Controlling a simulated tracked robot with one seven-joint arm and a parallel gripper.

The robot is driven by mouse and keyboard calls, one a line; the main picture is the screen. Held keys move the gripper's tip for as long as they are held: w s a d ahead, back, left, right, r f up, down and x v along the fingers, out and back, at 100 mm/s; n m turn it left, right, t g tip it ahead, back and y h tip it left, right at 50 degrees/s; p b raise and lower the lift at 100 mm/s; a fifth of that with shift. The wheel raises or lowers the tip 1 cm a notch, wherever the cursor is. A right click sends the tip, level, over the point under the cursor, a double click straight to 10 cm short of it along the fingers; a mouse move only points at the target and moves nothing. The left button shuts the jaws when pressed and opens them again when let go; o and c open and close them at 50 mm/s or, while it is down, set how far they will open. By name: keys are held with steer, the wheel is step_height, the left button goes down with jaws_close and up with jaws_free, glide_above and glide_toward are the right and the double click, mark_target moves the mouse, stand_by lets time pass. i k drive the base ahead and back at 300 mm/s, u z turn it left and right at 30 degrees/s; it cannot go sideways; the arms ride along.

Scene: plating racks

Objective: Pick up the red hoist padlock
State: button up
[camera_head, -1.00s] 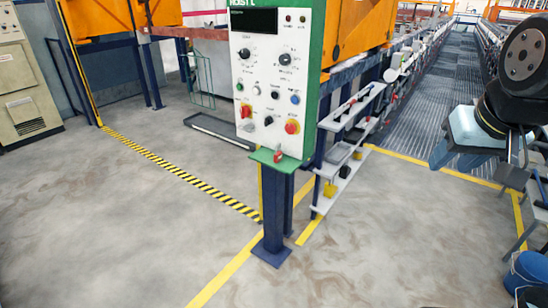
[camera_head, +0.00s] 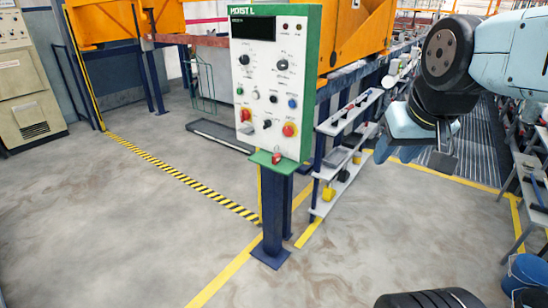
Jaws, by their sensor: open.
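The red hoist padlock (camera_head: 277,157) is small and rests on or hangs at the green ledge (camera_head: 268,163) under the white control panel. The panel, with a green frame and knobs, stands on a dark blue post. My gripper (camera_head: 418,157) is at the right, well apart from the padlock, in front of the shelves and walkway. It points downward and is empty, with open jaws; the arm partly hides its fingers.
Narrow grey shelves (camera_head: 348,128) with small items stand just behind and right of the panel. A blue bucket (camera_head: 527,272) is at the lower right. A yellow-black floor stripe (camera_head: 185,178) runs left of the post.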

mark_target(275, 160)
steer(key=u, duration=0.05)
steer(key=i, duration=1)
steer(key=z, duration=0.05)
